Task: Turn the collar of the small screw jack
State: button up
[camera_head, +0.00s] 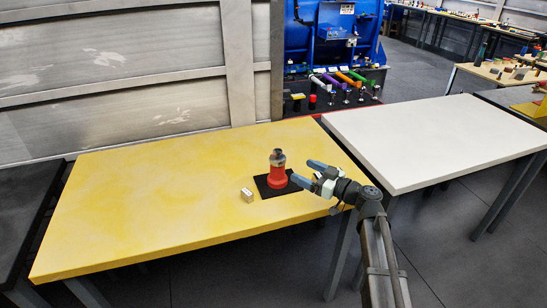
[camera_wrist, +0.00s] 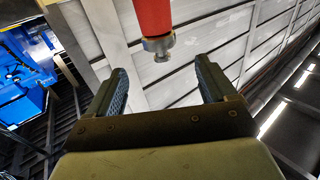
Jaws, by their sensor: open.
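The small screw jack (camera_head: 277,174) stands upright on a black mat (camera_head: 262,189) on the yellow table. It has a red body that widens at the base and a grey metal collar and head on top. In the wrist view the red body (camera_wrist: 153,17) hangs in from the top edge, with the grey collar (camera_wrist: 158,44) at its end. My gripper (camera_head: 306,172) is just right of the jack in the head view. Its two fingers are spread, and in the wrist view (camera_wrist: 160,85) the space between them is empty, with the collar beyond the fingertips.
A small pale metal block (camera_head: 247,194) lies on the yellow table (camera_head: 130,190), left of the mat. The left part of this table is clear. A bare white table (camera_head: 430,140) stands to the right. A blue machine (camera_head: 333,35) is behind.

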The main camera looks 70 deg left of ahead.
aim_at(274, 155)
jog(key=x, duration=1.3)
jog(key=shift+s+a, duration=0.1)
jog(key=shift+a, duration=0.05)
jog(key=shift+c, duration=0.2)
jog(key=c, duration=0.9)
